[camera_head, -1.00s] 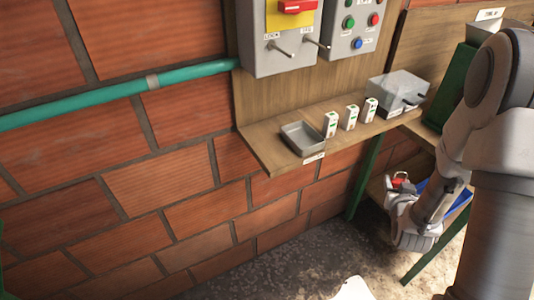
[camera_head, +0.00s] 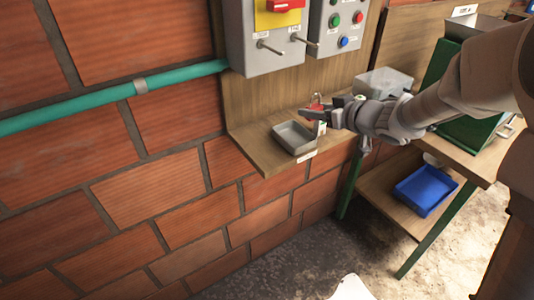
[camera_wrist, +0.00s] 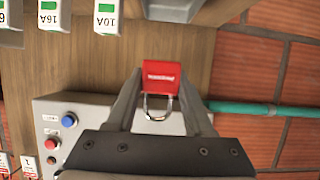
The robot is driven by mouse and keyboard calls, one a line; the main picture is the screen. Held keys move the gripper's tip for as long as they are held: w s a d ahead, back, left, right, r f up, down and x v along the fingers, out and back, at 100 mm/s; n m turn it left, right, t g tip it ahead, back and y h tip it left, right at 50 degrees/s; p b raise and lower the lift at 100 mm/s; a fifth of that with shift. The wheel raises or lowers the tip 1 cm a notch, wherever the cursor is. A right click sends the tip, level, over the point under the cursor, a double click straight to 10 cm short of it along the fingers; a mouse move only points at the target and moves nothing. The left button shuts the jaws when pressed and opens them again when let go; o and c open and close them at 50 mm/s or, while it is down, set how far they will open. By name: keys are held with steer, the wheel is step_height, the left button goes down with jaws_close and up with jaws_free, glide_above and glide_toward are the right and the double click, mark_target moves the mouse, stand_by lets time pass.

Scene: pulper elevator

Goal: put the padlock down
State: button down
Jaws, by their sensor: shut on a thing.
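The red padlock (camera_wrist: 161,76) with a silver shackle is between the two fingers of my gripper (camera_wrist: 160,88) in the wrist view, its shackle towards my palm. In the head view the padlock (camera_head: 316,102) shows as a small red patch at my gripper (camera_head: 317,112). My gripper is shut on it, above the wooden wall shelf and beside the grey open tray (camera_head: 294,138). Part of this tray (camera_wrist: 172,10) shows at the top edge of the wrist view. The visible part of the tray is empty.
Small white breakers (camera_wrist: 106,14) stand in a row beside the tray. Grey control boxes (camera_head: 262,50) with levers and buttons hang above the shelf. A grey box (camera_head: 384,80) stands farther right. A blue bin (camera_head: 426,190) sits on the lower shelf.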

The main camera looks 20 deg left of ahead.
steer(key=b, duration=0.5)
glide_above(267, 154)
step_height(267, 154, down, 7)
steer(key=shift+s+f, duration=0.1)
steer(key=shift+f+b, duration=0.4)
steer(key=shift+f, duration=1.35)
steer(key=shift+f, duration=0.25)
steer(key=shift+c, duration=1.4)
jaws_free()
